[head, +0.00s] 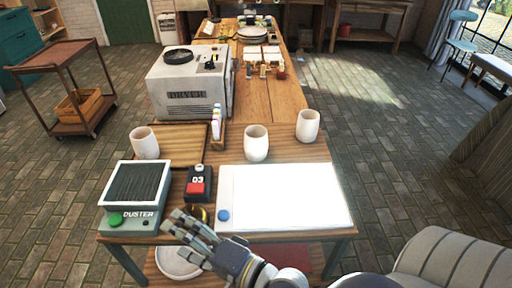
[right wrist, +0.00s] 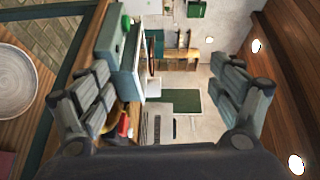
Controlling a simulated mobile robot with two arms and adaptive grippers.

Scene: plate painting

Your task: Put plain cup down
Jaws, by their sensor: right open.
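Three plain pale cups stand upright in the head view. One cup (head: 145,142) is at the left by the wooden tray, one cup (head: 256,143) is mid-table behind the white panel, and one cup (head: 308,126) is near the right edge. My right gripper (head: 190,229) is at the table's front edge, between the duster and the white panel, apart from all the cups. It is open, and its spread fingers show in the right wrist view (right wrist: 165,85) with nothing between them. My left gripper is not in view.
The duster (head: 130,220), a control box with a red button (head: 196,188) and a glowing white panel (head: 290,197) fill the table front. A gold round object (head: 205,214) is partly hidden by my right gripper. The dryer (head: 187,85) and wooden tray (head: 185,148) stand behind.

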